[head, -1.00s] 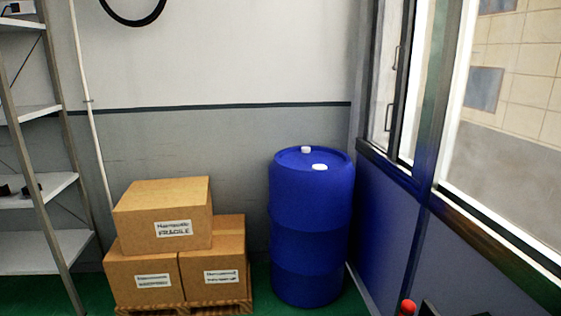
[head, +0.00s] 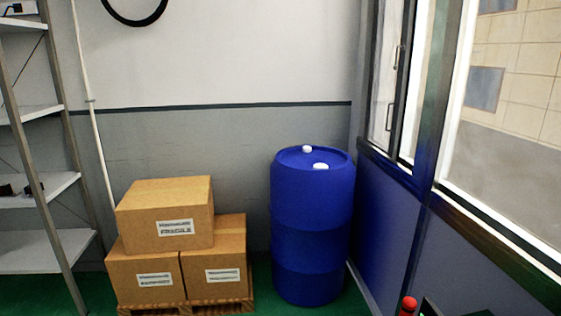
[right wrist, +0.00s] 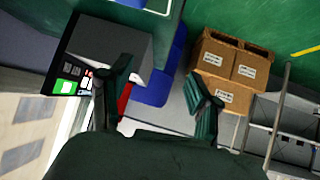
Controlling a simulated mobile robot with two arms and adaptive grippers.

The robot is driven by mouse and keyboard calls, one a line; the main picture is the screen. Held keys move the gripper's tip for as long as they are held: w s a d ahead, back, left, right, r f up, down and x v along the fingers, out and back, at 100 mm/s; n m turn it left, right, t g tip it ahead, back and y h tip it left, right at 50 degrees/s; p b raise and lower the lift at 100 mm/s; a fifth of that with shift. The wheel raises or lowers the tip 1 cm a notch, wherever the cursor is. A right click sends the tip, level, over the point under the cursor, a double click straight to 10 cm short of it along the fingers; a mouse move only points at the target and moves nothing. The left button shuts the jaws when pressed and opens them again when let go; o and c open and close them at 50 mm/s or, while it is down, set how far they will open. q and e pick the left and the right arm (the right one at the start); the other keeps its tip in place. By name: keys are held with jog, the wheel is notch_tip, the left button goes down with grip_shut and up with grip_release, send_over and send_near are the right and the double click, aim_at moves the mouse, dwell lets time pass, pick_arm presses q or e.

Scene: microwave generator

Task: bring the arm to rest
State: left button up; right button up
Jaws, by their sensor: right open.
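My right gripper (right wrist: 158,76) shows in the right wrist view. Its two dark fingers are spread wide apart, with nothing held between them. Behind the gap lie part of the blue drum (right wrist: 158,90) and the pale wall. Neither gripper shows in the head view, and my left gripper is in no view.
The blue drum (head: 312,225) stands beside stacked cardboard boxes (head: 165,215) on a pallet. A shelf rack (head: 45,190) is at left, a window wall at right. A grey unit with a lit screen (right wrist: 68,84) is close to the left finger. A red knob (head: 409,303) shows low right.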

jog(key=s+a+f+n+g+y, duration=0.1)
jog(key=s+a+g, duration=0.2)
jog(key=s+g, duration=0.15)
jog(key=s+a+n+g, duration=0.1)
jog(key=s+a+g, duration=0.2)
jog(key=s, duration=0.3)
notch_tip(320, 180, down, 25)
jog(key=s, duration=0.1)
jog(key=s+d+f+g, duration=0.1)
jog(key=s+f, duration=0.6)
jog(key=f, duration=0.4)
jog(key=shift+d, duration=0.3)
jog(key=shift+g, duration=0.45)
jog(key=s+f, duration=0.2)
jog(key=s, duration=0.1)
jog(key=s+d+f, duration=0.1)
jog(key=s+f, duration=0.1)
jog(key=s, duration=0.2)
jog(key=s+d+f, duration=0.1)
jog(key=s+f, duration=0.1)
jog(key=s, duration=0.1)
jog(key=shift+s+f, duration=0.2)
jog(key=shift+f, duration=0.1)
jog(key=shift+c, duration=0.3)
